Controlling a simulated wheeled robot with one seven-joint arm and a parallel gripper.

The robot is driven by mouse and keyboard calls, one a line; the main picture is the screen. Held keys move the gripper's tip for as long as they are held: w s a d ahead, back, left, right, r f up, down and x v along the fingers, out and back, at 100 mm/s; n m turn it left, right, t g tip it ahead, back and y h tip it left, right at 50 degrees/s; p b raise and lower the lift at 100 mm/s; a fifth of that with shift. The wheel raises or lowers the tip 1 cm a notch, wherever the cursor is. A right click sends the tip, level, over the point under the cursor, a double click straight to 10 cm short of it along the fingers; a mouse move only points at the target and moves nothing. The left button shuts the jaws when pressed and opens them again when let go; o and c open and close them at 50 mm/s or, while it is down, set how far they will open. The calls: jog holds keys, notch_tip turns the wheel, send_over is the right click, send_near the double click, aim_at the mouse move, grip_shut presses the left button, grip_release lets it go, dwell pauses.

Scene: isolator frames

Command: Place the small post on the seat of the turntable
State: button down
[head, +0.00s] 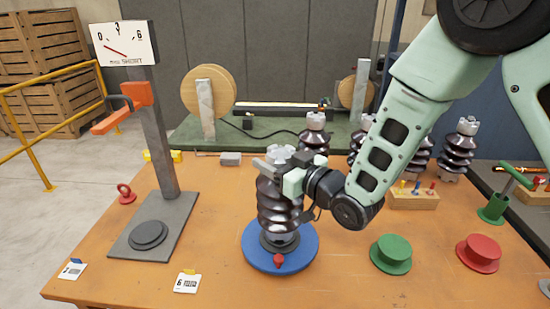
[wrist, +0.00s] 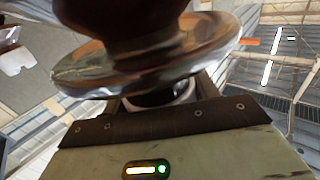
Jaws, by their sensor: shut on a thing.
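The small post, a dark brown ribbed insulator with a grey metal cap (head: 279,207), stands upright over the blue turntable (head: 280,262). The turntable has a dark round seat in its middle and a red knob at its front. My gripper (head: 284,168) is shut on the post near its top, coming from the right. The post's foot is at the seat; I cannot tell whether it rests on it or hangs just above. In the wrist view, the post's brown glossy sheds (wrist: 150,60) fill the upper middle and the jaws' contact is mostly hidden.
A gauge stand (head: 160,150) with an orange arm rises at the left. Green (head: 391,254) and red (head: 479,253) flanged pieces sit at the right. Other brown insulators (head: 458,150) and a wooden block with coloured pegs (head: 413,198) stand behind.

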jog(key=shift+w+r, duration=0.1)
jog(key=shift+r, duration=0.1)
jog(key=shift+c, duration=2.1)
grip_release()
jog(key=shift+f, duration=0.3)
jog(key=shift+r, duration=0.25)
jog(key=s+d+g+h, duration=0.4)
jog(key=s+d, duration=0.1)
jog(key=s, duration=0.5)
jog(key=s+d+f+m+g+h, duration=0.1)
jog(key=s+d+g+h, duration=0.3)
jog(key=s, duration=0.7)
jog(key=s+d+g+h+b, duration=0.1)
jog(key=s+d+g+h, duration=0.3)
jog(key=s, duration=0.7)
jog(key=shift+d+f+g, duration=0.3)
jog(key=shift+d+f, duration=0.1)
jog(key=shift+d, duration=0.7)
